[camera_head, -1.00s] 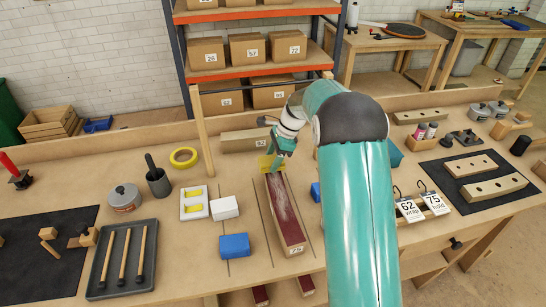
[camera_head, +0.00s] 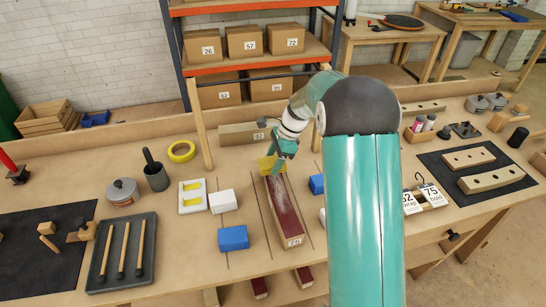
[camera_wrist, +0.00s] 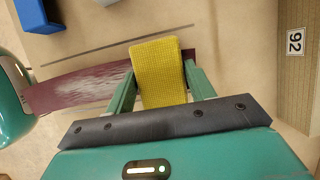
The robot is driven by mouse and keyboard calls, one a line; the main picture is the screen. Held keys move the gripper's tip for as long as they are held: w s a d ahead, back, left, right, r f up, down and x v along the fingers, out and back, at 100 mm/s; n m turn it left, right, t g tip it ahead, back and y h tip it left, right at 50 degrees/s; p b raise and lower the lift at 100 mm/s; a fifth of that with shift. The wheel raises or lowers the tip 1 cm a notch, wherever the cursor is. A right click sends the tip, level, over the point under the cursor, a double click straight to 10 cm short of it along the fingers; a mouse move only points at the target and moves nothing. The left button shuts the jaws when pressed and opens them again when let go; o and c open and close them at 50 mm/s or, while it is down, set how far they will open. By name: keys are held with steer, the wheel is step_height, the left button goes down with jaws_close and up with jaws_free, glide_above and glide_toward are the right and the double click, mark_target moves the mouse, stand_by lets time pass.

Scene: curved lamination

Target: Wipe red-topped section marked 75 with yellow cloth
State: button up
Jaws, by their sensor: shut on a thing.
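The red-topped section (camera_head: 285,208) lies lengthwise on the bench, with a number label on its near end that is too small to read surely. Pale dusty streaks mark its red top, also seen in the wrist view (camera_wrist: 85,88). My gripper (camera_head: 277,158) is over its far end, shut on the yellow cloth (camera_wrist: 160,72). The cloth hangs between the two fingers over the red top; in the head view the cloth (camera_head: 267,164) is at or just above the surface, and I cannot tell whether it touches.
A wooden block marked 92 (camera_wrist: 296,60) stands beyond the far end. A blue block (camera_head: 233,238) and a white block (camera_head: 222,201) lie to the left. A blue piece (camera_head: 317,184) is close on the right. A tray of tools (camera_head: 124,250) lies further left.

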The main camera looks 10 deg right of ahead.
mark_target(276, 189)
steer(key=shift+s+f, duration=0.2)
steer(key=shift+s, duration=3.4)
steer(key=shift+s+r, duration=0.15)
steer(key=shift+s, duration=5.15)
steer(key=shift+w, duration=0.2)
steer(key=shift+w, duration=7.2)
